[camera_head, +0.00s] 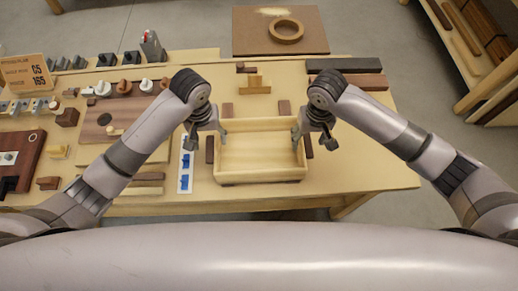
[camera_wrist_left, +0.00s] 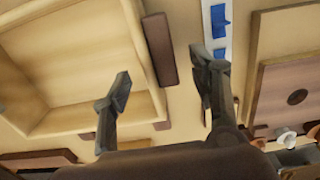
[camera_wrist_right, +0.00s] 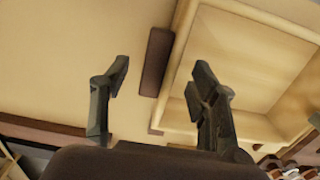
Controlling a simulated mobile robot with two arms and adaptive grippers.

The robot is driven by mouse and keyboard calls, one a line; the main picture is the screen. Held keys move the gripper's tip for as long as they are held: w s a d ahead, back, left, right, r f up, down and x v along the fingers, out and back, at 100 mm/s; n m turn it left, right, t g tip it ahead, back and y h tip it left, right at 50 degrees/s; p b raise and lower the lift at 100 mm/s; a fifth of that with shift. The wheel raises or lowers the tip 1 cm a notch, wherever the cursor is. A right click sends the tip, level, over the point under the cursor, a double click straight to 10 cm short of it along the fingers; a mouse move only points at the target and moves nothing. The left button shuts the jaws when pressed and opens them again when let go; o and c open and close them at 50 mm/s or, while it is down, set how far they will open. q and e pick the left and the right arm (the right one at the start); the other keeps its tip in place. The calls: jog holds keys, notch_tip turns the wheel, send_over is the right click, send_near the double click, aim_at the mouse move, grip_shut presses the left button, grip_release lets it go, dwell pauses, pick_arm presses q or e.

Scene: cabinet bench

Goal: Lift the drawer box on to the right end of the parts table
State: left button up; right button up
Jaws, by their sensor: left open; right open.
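The drawer box (camera_head: 259,155), an empty open pale wooden tray, sits on the parts table (camera_head: 370,165) near its front edge. My left gripper (camera_head: 206,138) is open at the box's left wall. In the left wrist view (camera_wrist_left: 162,88) one finger is over the box's inside and the other outside it. My right gripper (camera_head: 313,138) is open at the right wall. The right wrist view (camera_wrist_right: 158,85) shows its fingers likewise on either side of that wall. Neither visibly clamps the wall; exact finger height is unclear.
Dark brown strips flank the box on the left (camera_head: 210,149) and right (camera_head: 308,147). A blue-marked white strip (camera_head: 186,170) lies farther left, beside boards and small parts. Dark bars (camera_head: 345,82) lie at the back right. The table's right end is clear.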

aim_at(212, 146)
pick_arm(q)
jog(key=shift+f, duration=2.4)
pick_arm(e)
jog(key=shift+f, duration=2.4)
pick_arm(q)
jog(key=shift+c, duration=0.4)
pick_arm(e)
jog(key=shift+c, duration=0.4)
pick_arm(q)
grip_shut()
pick_arm(e)
grip_shut()
pick_arm(q)
jog(key=shift+r, duration=0.1)
